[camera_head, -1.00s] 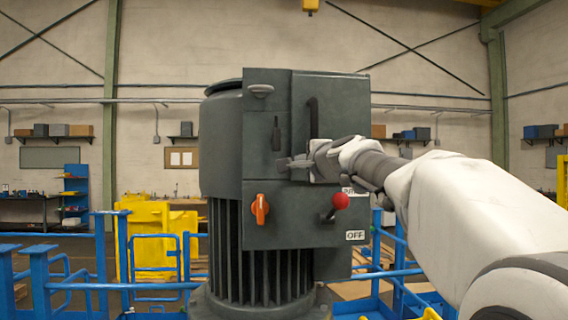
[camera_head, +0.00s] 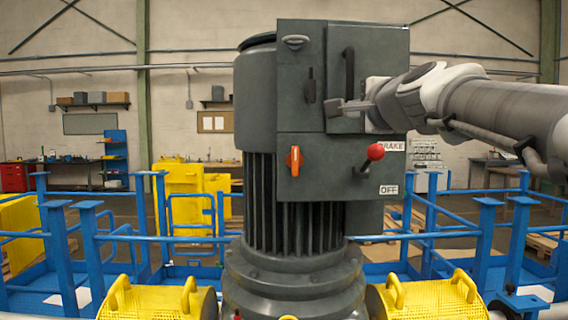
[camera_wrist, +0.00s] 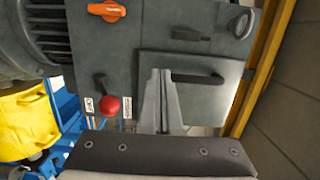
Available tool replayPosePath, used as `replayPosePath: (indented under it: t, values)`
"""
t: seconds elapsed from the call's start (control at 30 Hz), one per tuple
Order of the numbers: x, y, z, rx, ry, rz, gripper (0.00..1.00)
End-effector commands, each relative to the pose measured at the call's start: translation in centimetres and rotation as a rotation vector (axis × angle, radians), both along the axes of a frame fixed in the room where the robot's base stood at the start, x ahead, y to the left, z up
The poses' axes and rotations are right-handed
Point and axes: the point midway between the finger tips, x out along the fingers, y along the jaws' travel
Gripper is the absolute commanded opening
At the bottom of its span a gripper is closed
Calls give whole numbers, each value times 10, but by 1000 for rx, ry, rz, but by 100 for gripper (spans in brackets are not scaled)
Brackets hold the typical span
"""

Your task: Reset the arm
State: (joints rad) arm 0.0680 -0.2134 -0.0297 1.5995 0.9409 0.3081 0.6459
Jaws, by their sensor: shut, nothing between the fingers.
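My gripper (camera_head: 337,106) is in front of the dark grey motor cabinet (camera_head: 303,200), near the panel with the black vertical handle (camera_head: 349,72). In the wrist view its fingers (camera_wrist: 161,85) are closed together and empty, beside the handle (camera_wrist: 198,78). I cannot tell whether the fingertips touch the panel. My arm reaches in from the right.
The cabinet carries an orange switch (camera_head: 294,160) and a red-knobbed lever (camera_head: 375,152) between labels reading BRAKE and OFF. Blue railings (camera_head: 480,235) surround the motor. Yellow housings (camera_head: 435,298) stand at its base.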

Motion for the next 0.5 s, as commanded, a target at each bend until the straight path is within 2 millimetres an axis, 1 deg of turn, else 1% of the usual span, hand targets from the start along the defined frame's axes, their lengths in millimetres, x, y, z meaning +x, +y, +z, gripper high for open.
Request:
replayPosePath:
  t: [0.07, 0.13, 0.17, 0.23, 0.27, 0.3, 0.37, 0.4, 0.47, 0.5]
  values:
    - [-2, 2, -4, -16, 9, 5, 0]
    - [-9, 6, -17, -71, 34, 21, 0]
    - [-14, 9, -26, -108, 50, 31, 0]
    - [-30, 18, -55, -225, 105, 69, 0]
    - [-39, 22, -71, -289, 134, 89, 0]
    - [-52, 27, -95, -379, 176, 121, 0]
    - [-76, 32, -135, -525, 247, 178, 0]
    - [-92, 34, -161, -621, 292, 219, 0]
    - [-118, 35, -200, -760, 359, 284, 0]
    - [-136, 35, -225, -848, 403, 329, 0]
